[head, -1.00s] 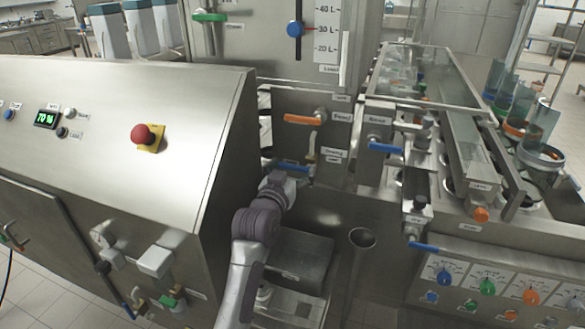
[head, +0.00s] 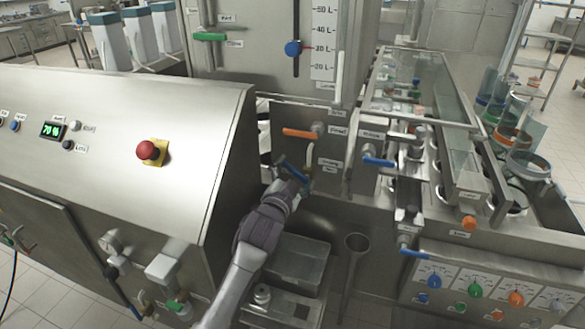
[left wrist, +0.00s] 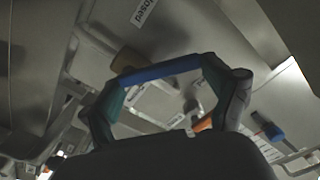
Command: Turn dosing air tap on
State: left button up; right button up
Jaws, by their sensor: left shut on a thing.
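The dosing air tap has a blue lever handle (head: 292,168) on the steel panel in the middle of the head view, below the orange-handled tap. The handle slants down to the right. My left gripper (head: 297,184) reaches up to it from below and is shut on it. In the left wrist view the blue handle (left wrist: 160,70) runs across between the two teal-padded fingertips of my left gripper (left wrist: 163,76). A small label (head: 329,163) beside the tap is hard to read. The tap's body is partly hidden. My right gripper is not in view.
An orange tap handle (head: 299,133) is just above, and another blue handle (head: 379,162) is to the right. A clear bin (head: 300,265) and a steel funnel (head: 357,243) are below. The sloped console with a red emergency button (head: 151,151) stands close at the left.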

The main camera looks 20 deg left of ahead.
pick_arm(q)
jog(key=shift+d+r+m+p, duration=0.15)
jog(key=shift+d+m+p, duration=0.45)
jog(key=shift+m, duration=1.2)
jog(key=shift+d+r+m+p, duration=0.1)
jog(key=shift+d+m+p, duration=0.45)
jog(key=shift+m, duration=1.25)
jog(key=shift+d+r+m+p, duration=0.15)
jog(key=shift+d+m+p, duration=0.2)
jog(key=shift+m+p, duration=0.95)
jog(key=shift+m+b, duration=0.45)
jog(key=shift+m, duration=0.15)
jog(key=o, duration=1.4)
jog(key=s, duration=1.2)
jog(key=shift+a, duration=0.15)
